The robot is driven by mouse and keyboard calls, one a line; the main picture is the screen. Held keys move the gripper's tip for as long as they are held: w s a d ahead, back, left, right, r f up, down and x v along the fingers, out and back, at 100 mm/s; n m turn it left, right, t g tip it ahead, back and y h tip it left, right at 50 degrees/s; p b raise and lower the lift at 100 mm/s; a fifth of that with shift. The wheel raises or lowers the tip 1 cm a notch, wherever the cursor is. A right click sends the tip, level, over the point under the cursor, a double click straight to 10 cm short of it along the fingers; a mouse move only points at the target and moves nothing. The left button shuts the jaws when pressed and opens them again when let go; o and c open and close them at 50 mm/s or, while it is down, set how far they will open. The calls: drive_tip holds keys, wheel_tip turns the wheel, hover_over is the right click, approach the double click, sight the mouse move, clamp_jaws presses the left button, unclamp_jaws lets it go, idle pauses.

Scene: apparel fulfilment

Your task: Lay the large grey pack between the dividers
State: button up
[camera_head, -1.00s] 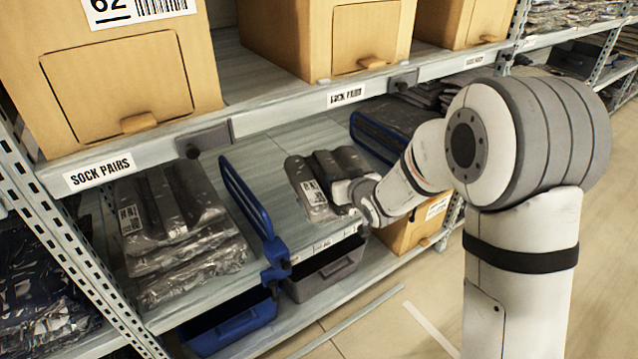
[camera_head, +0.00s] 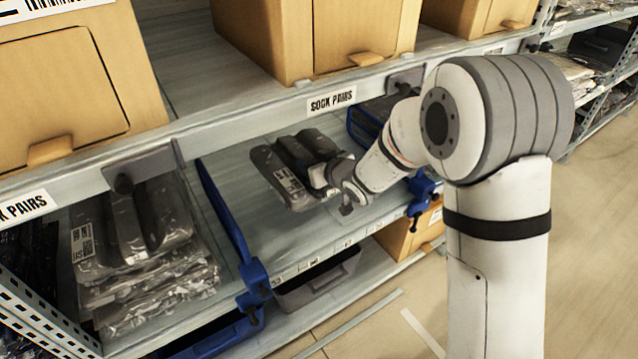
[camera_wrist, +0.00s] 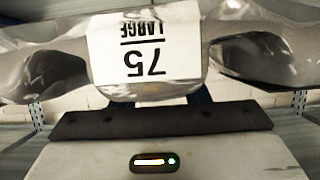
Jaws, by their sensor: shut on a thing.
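The large grey pack (camera_head: 292,165) is held in my gripper (camera_head: 330,178) over the middle shelf bay. In the wrist view the pack (camera_wrist: 60,65) fills the upper part, and its white label (camera_wrist: 146,50) reads "75 LARGE" upside down. The gripper's dark pad (camera_wrist: 160,121) lies along the pack's near edge; the fingertips are hidden. A blue divider (camera_head: 228,215) stands left of the pack. Another blue divider (camera_head: 368,128) stands to its right, partly behind my arm. The shelf between them shows bare. Whether the pack touches the shelf I cannot tell.
Stacked grey packs (camera_head: 140,245) lie left of the left divider. The upper shelf edge (camera_head: 280,112) with a "SOCK PAIRS" label runs above the bay, carrying cardboard boxes (camera_head: 315,35). A grey bin (camera_head: 318,280) sits below the bay.

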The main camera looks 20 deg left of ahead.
drive_tip(key=f, duration=0.3)
drive_tip(key=f+b, duration=0.1)
drive_tip(key=shift+w+d+f, duration=0.15)
drive_tip(key=shift+w+d, duration=0.05)
drive_tip(key=shift+w, duration=0.05)
drive_tip(key=shift+f+b, duration=0.6)
drive_tip(key=shift+f, duration=0.95)
drive_tip(key=shift+f, duration=0.15)
drive_tip(key=o, duration=1.2)
